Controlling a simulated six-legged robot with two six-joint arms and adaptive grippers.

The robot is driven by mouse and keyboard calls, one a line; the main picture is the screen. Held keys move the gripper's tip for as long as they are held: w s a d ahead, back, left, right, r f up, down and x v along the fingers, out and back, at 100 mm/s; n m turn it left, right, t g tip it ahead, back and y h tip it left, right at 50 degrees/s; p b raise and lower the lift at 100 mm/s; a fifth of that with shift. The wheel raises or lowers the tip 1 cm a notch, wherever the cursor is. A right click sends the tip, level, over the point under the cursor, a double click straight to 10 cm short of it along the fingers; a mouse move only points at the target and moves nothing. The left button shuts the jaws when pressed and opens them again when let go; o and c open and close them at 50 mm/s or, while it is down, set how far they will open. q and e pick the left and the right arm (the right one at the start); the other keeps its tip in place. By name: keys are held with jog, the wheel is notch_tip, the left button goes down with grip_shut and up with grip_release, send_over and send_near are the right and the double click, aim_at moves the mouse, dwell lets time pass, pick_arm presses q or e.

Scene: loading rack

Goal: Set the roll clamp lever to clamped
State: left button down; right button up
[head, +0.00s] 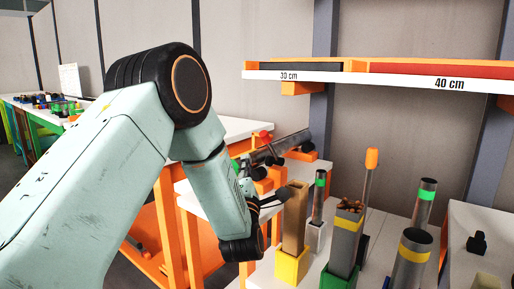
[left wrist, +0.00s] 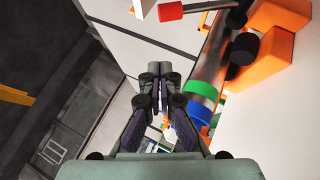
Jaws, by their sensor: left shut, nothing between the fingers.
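The roll clamp lever is a thin rod with a red knob (head: 264,136), beside a dark grey roll (head: 296,143) held on orange supports (head: 305,155). In the left wrist view the red knob (left wrist: 171,11) is at the top edge, and its rod runs right toward the roll. My left gripper (head: 275,199) is low in front of the roll, partly behind my arm. In the left wrist view my left gripper (left wrist: 160,72) is shut and empty, apart from the knob. The roll's near end shows green and blue bands (left wrist: 200,100). My right gripper is not in view.
Square holders with upright tubes (head: 410,262) and an orange-tipped rod (head: 371,160) stand close at right. A shelf (head: 390,78) marked 30 cm and 40 cm hangs above. A white table (head: 235,128) with an orange frame lies behind my arm.

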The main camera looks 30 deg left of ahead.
pick_arm(q)
jog(key=w+r+b, duration=0.1)
jog(key=w+r, duration=0.2)
jog(key=w, duration=0.4)
jog(key=shift+a+r+b, duration=0.15)
jog(key=shift+a+b, duration=0.2)
jog(key=shift+a, duration=0.1)
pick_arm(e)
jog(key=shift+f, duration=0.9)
pick_arm(q)
jog(key=shift+r, duration=0.1)
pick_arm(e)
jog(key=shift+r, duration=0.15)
